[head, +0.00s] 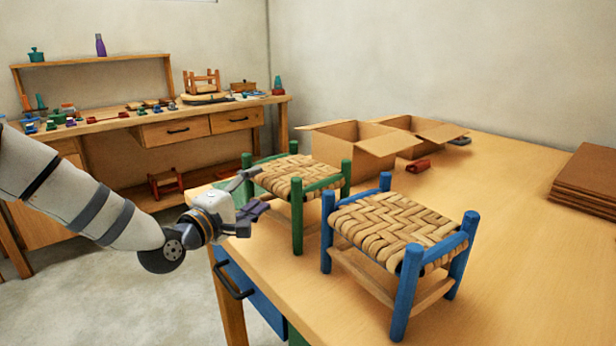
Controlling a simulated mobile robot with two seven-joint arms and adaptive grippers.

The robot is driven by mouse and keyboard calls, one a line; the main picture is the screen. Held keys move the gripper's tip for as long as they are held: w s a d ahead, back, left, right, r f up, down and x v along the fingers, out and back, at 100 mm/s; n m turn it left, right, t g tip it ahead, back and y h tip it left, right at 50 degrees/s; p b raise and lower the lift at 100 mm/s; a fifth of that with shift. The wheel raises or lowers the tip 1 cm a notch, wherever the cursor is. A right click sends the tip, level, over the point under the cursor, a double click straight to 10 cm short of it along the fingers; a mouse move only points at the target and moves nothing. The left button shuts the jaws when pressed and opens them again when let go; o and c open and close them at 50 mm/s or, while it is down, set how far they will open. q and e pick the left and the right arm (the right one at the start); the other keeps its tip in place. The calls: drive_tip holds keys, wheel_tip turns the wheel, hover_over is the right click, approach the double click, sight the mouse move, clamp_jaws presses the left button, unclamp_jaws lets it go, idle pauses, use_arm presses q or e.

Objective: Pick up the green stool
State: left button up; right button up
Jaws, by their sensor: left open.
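The green stool (297,213) stands upright on the wooden table, with green posts and a woven bark seat. My left gripper (256,193) is open at the left side of the green stool, beside its near-left posts. I cannot tell whether the fingers touch the stool. The stool's near right leg is partly hidden behind the blue stool. My right gripper is out of view.
A blue stool (411,276) with a woven seat stands close in front and to the right. Open cardboard boxes (350,131), a red object (417,166) and stacked brown sheets (589,180) are on the table (517,262). A cluttered workbench (190,116) stands behind.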

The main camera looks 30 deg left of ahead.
use_arm(q)
drive_tip(key=w, duration=0.2)
drive_tip(key=shift+w+d+f+b, duration=0.15)
drive_tip(key=shift+w+d+b, duration=0.05)
drive_tip(key=shift+w+b, duration=0.15)
drive_tip(key=w, duration=0.2)
drive_tip(key=w+b, duration=0.1)
drive_tip(key=w, duration=0.3)
drive_tip(key=shift+w+d, duration=0.3)
drive_tip(key=shift+d, duration=0.05)
drive_tip(key=shift+w, duration=0.2)
drive_tip(key=shift+r, duration=0.25)
clamp_jaws()
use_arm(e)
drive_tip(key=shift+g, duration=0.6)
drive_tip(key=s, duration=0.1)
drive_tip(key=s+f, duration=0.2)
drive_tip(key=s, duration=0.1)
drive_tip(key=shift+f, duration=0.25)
